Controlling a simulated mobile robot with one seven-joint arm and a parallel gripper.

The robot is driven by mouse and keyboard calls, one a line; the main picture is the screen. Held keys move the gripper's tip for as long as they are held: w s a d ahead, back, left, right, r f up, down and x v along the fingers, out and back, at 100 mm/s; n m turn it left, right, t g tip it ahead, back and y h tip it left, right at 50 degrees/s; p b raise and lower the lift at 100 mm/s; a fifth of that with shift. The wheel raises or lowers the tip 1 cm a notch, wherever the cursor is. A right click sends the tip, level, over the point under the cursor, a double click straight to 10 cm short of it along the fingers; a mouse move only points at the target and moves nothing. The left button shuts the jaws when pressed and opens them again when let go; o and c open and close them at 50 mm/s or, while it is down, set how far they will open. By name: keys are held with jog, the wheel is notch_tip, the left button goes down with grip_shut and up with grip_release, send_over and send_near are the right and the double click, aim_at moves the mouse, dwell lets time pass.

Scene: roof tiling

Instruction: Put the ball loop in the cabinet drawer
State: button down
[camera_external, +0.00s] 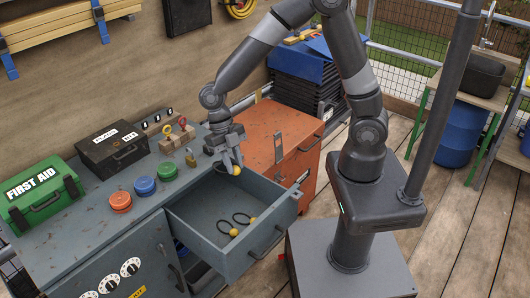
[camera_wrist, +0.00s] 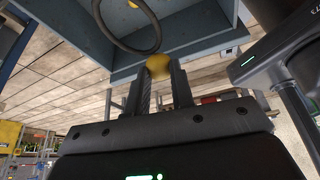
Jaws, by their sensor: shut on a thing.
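The cabinet drawer (camera_external: 268,232) is pulled open in the external view. Two ball loops, black loops with yellow balls, lie on its floor: one nearer the front (camera_external: 233,232) and one beside it (camera_external: 252,219). My gripper (camera_external: 234,164) points down over the drawer's back right part. It is shut on another ball loop (camera_external: 236,170) by its yellow ball. In the wrist view, this ball (camera_wrist: 158,67) sits between the fingertips (camera_wrist: 160,75), and a black loop (camera_wrist: 101,22) extends from it in front of the grey drawer (camera_wrist: 205,38). The held loop is hard to make out in the external view.
An orange cabinet (camera_external: 262,128) stands close behind the drawer.

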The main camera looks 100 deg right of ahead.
notch_tip(320, 180, down, 12)
jog(key=a+f, duration=0.2)
jog(key=a, duration=0.1)
jog(key=w+a+f, duration=0.1)
jog(key=a+f, duration=0.1)
jog(key=a, duration=0.2)
jog(key=w+a+f, duration=0.1)
jog(key=a+f, duration=0.2)
jog(key=a, duration=0.1)
jog(key=shift+w+a, duration=0.2)
jog(key=shift+f, duration=2)
jog(key=c, duration=1.3)
grip_release()
jog(key=shift+f, duration=0.15)
jog(key=shift+o, duration=0.2)
